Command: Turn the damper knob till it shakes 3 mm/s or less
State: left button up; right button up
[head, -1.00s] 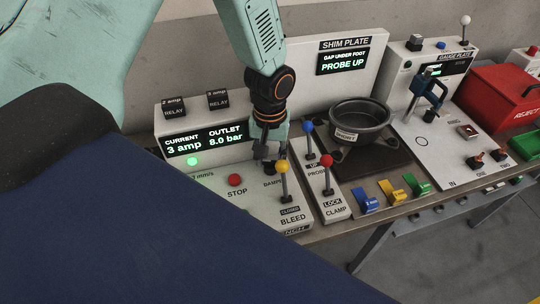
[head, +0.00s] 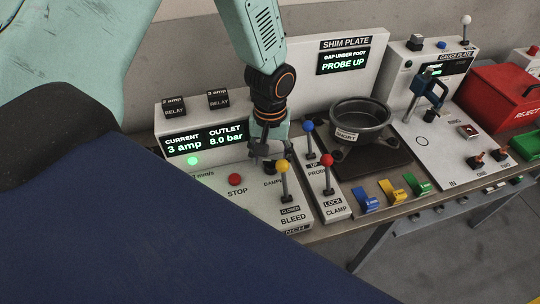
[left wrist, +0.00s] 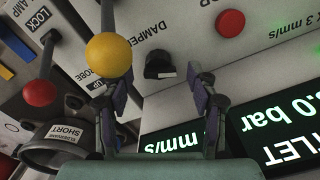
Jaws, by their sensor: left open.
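The damper knob (head: 269,169) is a small black knob with a pale mark, on the sloped white panel. In the left wrist view the knob (left wrist: 158,65) stands between and just beyond my fingertips, apart from both. My left gripper (head: 268,152) is open and empty above it; its spread fingers also show in the left wrist view (left wrist: 152,88). A lit display there reads "mm/s" (left wrist: 182,138) upside down; I cannot read its figure. The green lamp (head: 193,161) by the "3 mm/s" label is lit. My right gripper is not in view.
The yellow-topped bleed lever (head: 283,182) stands close to the knob, and its yellow ball (left wrist: 109,55) is beside one finger. A red stop button (head: 235,180) is to the left. Blue- (head: 308,127) and red-topped (head: 327,161) levers and a dark pot (head: 361,119) are to the right.

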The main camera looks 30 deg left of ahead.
aim_at(270, 162)
pick_arm(q)
notch_tip(270, 162, up, 12)
jog(key=shift+s, duration=0.15)
dwell(0.3)
